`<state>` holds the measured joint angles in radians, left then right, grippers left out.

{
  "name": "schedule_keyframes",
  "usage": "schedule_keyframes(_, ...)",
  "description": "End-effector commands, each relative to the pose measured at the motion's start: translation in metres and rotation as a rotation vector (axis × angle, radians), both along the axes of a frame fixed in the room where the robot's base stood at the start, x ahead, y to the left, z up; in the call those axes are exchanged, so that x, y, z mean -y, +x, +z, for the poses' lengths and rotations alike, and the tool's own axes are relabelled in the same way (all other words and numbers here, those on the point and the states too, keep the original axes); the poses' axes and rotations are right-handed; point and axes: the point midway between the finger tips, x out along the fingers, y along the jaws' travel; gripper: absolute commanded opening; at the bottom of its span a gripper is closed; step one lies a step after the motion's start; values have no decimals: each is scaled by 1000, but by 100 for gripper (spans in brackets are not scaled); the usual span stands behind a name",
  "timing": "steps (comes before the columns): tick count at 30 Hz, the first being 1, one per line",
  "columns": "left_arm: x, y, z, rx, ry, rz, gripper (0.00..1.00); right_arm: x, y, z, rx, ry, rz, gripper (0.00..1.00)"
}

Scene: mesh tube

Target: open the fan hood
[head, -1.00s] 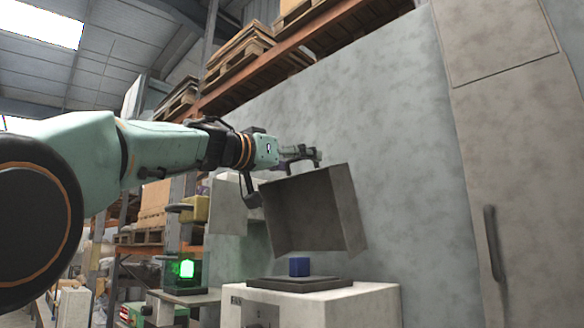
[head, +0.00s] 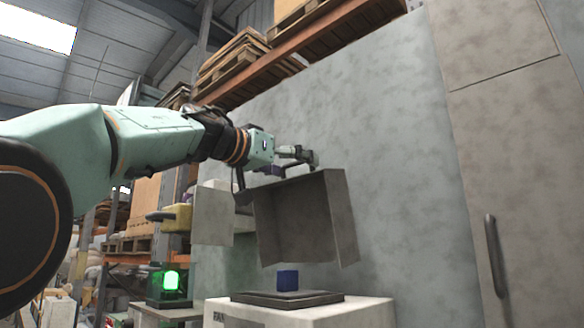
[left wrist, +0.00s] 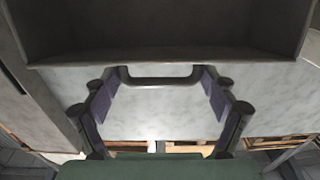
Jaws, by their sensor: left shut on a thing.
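The fan hood (head: 310,220) is a grey open box that hangs tilted above a pale base (head: 340,313) marked with what looks like "FAN". Its open underside shows in the head view. My left gripper (head: 276,172) is at the hood's upper left edge. In the left wrist view the gripper (left wrist: 160,98) has its two purple-padded fingers at either end of a dark handle (left wrist: 160,81), under the hood's rim (left wrist: 165,54). It is shut on this handle; exact finger contact is hard to see. My right gripper is out of view.
A blue cube (head: 288,280) sits on a dark plate (head: 250,299) below the hood. A grey wall (head: 400,150) rises behind; a cabinet with a handle (head: 495,255) is at right.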

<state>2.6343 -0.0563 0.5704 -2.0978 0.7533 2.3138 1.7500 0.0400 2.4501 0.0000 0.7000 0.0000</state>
Motion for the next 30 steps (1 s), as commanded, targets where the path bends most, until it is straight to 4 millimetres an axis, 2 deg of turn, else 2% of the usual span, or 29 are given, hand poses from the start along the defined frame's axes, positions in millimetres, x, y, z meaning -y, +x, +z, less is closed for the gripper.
schedule_keyframes(2,0,0,1,0,-3,0,28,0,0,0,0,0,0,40)
schedule_keyframes(3,0,0,1,0,-3,0,88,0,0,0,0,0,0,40)
schedule_keyframes(5,0,1,1,0,-2,0,93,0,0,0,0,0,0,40)
schedule_keyframes(19,-3,0,0,-1,0,0,93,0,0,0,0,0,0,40)
schedule_keyframes(30,-22,-28,2,1,-3,1,93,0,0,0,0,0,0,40)
